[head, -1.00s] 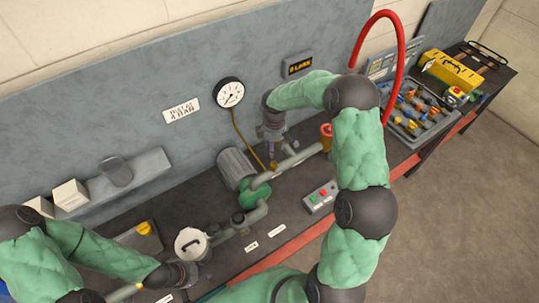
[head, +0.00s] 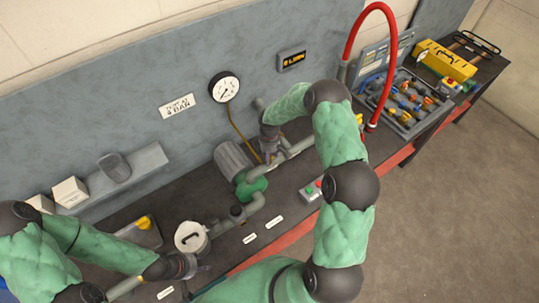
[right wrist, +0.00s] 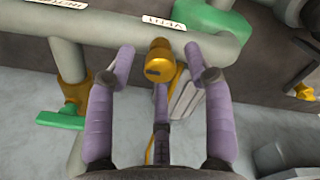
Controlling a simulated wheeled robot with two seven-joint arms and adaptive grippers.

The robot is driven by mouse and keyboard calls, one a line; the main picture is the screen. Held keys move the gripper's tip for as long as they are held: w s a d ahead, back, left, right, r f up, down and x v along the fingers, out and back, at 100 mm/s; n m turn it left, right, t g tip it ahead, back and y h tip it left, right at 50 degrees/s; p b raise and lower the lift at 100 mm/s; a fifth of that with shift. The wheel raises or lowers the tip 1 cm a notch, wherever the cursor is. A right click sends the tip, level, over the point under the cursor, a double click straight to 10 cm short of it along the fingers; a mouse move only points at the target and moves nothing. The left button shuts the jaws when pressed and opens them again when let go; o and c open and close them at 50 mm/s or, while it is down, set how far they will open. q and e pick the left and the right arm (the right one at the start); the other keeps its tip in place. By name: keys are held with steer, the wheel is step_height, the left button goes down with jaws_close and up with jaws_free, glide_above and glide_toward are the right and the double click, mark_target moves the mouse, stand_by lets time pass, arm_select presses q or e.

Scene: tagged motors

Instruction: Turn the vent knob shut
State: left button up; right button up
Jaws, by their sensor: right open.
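The brass vent knob (right wrist: 159,62) sits on a grey pipe (right wrist: 100,24) below a "VENT" label (right wrist: 163,22) in the right wrist view. My right gripper (right wrist: 159,50) is open, with its purple fingers on both sides of the knob and gaps between them and it. In the head view my right gripper (head: 271,153) is down at the pipe behind the green pump, and it hides the knob there. My left gripper (head: 190,265) is low at the left, beside a white lidded pot (head: 190,238); its fingers are too small to judge.
A green pump with a grey motor (head: 233,160) stands left of my right gripper. A gauge (head: 225,87) hangs on the wall above. A button box (head: 311,191) is partly behind my right arm. A red hose (head: 351,45) arches at the right. A green-handled valve (right wrist: 62,119) is near the knob.

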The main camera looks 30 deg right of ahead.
steer(key=shift+c, duration=0.2)
jaws_close()
